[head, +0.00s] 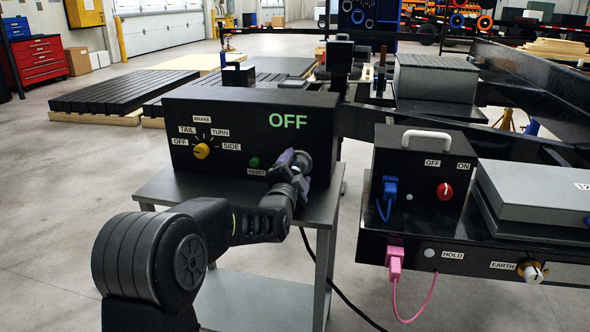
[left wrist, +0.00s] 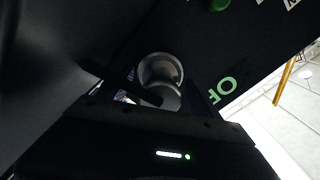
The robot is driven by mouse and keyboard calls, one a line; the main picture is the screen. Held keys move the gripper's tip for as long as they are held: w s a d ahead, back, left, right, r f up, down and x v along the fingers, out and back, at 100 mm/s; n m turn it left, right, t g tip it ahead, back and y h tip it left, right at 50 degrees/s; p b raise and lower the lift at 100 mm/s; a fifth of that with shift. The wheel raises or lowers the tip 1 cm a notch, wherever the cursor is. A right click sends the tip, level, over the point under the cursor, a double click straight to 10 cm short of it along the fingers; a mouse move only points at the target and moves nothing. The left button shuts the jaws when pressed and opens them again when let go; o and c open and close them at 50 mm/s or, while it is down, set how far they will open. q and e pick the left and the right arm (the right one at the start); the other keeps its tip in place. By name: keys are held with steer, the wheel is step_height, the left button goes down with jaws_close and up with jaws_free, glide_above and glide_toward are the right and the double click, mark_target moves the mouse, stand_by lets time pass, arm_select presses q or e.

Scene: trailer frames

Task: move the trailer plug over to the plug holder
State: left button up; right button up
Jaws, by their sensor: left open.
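My left gripper (head: 290,163), with purple finger pads, is at the lower right of the black tester box's front. A round grey metal fitting (head: 302,160) shows beside its fingers. In the left wrist view this round fitting (left wrist: 161,70) lies ahead, between the open fingers, with a grey rounded part below it. This looks like the trailer plug at its socket, but I cannot tell where one ends. Contact with the fingers is not clear. A small round fitting (head: 429,253) beside the HOLD label may be the plug holder. My right gripper is not in view.
The tester box (head: 240,125) reads OFF and stands on a grey stand. A black cable (head: 340,283) hangs right of the stand. At right, a black box (head: 422,165) holds a blue plug (head: 389,188); a pink plug (head: 395,262) sits below on the trailer's front.

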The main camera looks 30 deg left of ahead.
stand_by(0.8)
arm_select(q)
jaws_close()
stand_by(0.6)
steer(key=shift+s, duration=0.2)
steer(key=shift+p+v, duration=0.3)
steer(key=shift+v, duration=2.55)
